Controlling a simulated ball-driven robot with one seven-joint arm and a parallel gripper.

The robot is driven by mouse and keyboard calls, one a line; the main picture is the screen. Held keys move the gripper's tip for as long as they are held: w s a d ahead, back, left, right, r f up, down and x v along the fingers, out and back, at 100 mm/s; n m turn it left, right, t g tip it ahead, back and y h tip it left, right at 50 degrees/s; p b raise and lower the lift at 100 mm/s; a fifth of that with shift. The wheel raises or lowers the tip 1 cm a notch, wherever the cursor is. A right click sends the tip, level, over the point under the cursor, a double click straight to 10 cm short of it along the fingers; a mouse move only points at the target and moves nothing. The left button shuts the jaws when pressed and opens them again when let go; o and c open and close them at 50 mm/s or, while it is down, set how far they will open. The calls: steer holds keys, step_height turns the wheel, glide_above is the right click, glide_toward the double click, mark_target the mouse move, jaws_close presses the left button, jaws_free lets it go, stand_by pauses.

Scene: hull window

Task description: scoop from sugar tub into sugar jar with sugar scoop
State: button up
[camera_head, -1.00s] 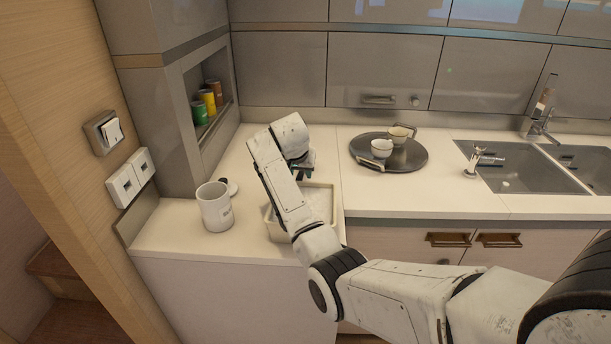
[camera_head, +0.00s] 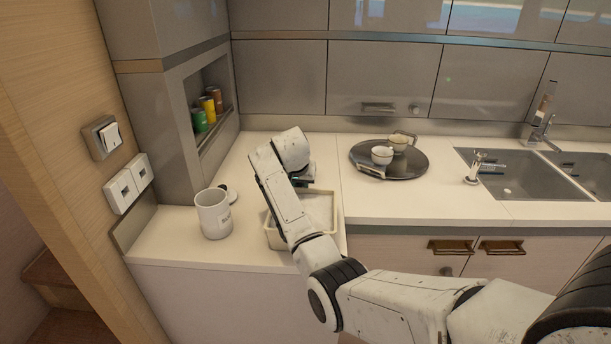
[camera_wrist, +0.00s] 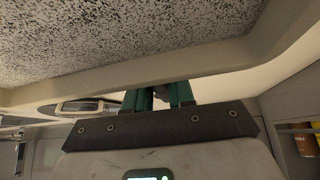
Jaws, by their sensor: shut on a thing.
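The sugar tub (camera_head: 274,240) is a cream rectangular tray of pale sugar on the counter, partly hidden by my arm. In the wrist view its rim (camera_wrist: 110,92) and speckled sugar (camera_wrist: 120,40) fill the top. The sugar jar (camera_head: 213,216) is white and stands upright left of the tub, open at the top. Its dark-knobbed lid (camera_head: 229,193) lies behind it. My gripper (camera_head: 303,182) is at the tub's far side, its teal fingers (camera_wrist: 160,95) shut on what seems to be the sugar scoop. The scoop is almost wholly hidden; its load cannot be seen.
A round dark tray (camera_head: 410,168) with two cups stands to the right. The sink (camera_head: 520,180) and its tap lie further right. Several coloured canisters (camera_head: 208,108) sit in the wall niche behind the jar. Bare counter lies between the tub and the round tray.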

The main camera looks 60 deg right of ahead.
jaws_close()
steer(key=shift+r+p, duration=1.6)
steer(key=shift+p, duration=0.05)
stand_by(0.5)
steer(key=shift+r+p, duration=2.65)
steer(key=shift+r, duration=0.3)
